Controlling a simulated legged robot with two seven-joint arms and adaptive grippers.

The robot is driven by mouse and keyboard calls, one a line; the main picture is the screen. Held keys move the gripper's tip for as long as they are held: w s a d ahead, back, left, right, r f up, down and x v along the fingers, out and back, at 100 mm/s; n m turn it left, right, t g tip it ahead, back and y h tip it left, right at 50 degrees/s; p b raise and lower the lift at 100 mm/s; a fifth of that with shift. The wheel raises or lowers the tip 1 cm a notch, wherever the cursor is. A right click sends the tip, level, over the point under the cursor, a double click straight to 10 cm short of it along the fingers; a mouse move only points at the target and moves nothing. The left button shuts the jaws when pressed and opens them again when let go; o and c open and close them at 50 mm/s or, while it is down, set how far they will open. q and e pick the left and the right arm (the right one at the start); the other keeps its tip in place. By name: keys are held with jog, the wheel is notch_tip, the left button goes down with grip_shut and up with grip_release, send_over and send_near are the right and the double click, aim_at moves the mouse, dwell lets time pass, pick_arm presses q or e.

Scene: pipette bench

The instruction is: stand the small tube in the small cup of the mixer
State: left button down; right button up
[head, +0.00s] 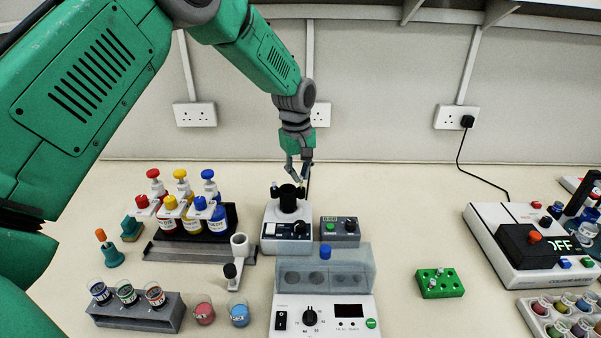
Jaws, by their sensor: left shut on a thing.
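The mixer (287,228) is a small white-and-black machine at the back middle of the bench, with a dark cup (288,198) on top. My left gripper (301,178) reaches down from above and is just over the right side of the mixer's top. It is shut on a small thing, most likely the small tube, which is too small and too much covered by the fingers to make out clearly. I cannot tell whether it touches the cup. The small cup cannot be clearly told apart from the dark one. My right gripper is not in view.
A grey control box (340,230) stands right of the mixer, and a machine with a clear lid (350,268) in front. Dye bottles in a black rack (231,217) are to the left. A green tube block (440,284) lies right, with clear bench around it.

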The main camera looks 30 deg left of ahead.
pick_arm(q)
jog(key=shift+f, duration=0.45)
jog(key=c, duration=1.6)
grip_release()
jog(key=shift+o, duration=0.2)
notch_tip(320, 180, up, 12)
jog(key=shift+s, duration=0.35)
jog(key=shift+a+f, duration=0.15)
